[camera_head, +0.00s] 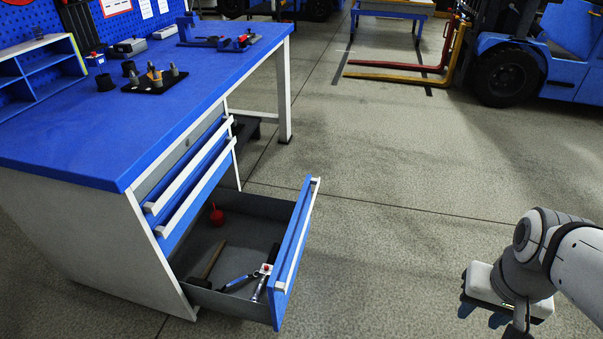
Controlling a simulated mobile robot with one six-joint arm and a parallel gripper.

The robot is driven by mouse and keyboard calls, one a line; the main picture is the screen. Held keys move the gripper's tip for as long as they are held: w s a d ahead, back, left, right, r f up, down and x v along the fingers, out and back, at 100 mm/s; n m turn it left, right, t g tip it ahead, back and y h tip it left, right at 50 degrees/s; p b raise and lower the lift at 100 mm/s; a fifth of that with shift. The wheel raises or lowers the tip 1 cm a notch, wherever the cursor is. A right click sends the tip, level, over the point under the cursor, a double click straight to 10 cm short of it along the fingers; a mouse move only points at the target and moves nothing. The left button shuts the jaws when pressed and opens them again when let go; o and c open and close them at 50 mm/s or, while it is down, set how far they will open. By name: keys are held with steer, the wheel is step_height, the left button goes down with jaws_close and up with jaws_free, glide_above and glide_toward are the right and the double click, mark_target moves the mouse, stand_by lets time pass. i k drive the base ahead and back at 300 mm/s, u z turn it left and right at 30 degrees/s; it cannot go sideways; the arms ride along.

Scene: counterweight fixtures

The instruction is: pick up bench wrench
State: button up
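The lower drawer (252,208) of the blue workbench (120,120) stands open. In it lie a long silver tool (259,289) that looks like a wrench, close to the drawer front, and a blue-handled tool (238,282) beside it. A small white and red item (266,268) sits at the silver tool's upper end. I cannot tell for sure which tool is the bench wrench. My gripper (486,314) hangs over the floor at the lower right, well away from the drawer. It touches nothing that I can see. Its finger gap is not clear.
The drawer also holds a hammer (209,264) and a red object (216,214). The bench top carries a dark holder (153,84) and blue and red hardware (218,42). A forklift (510,60) stands at the back right. The floor between drawer and arm is clear.

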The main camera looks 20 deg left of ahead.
mark_target(276, 249)
steer(key=u, duration=1.45)
steer(key=i, duration=1)
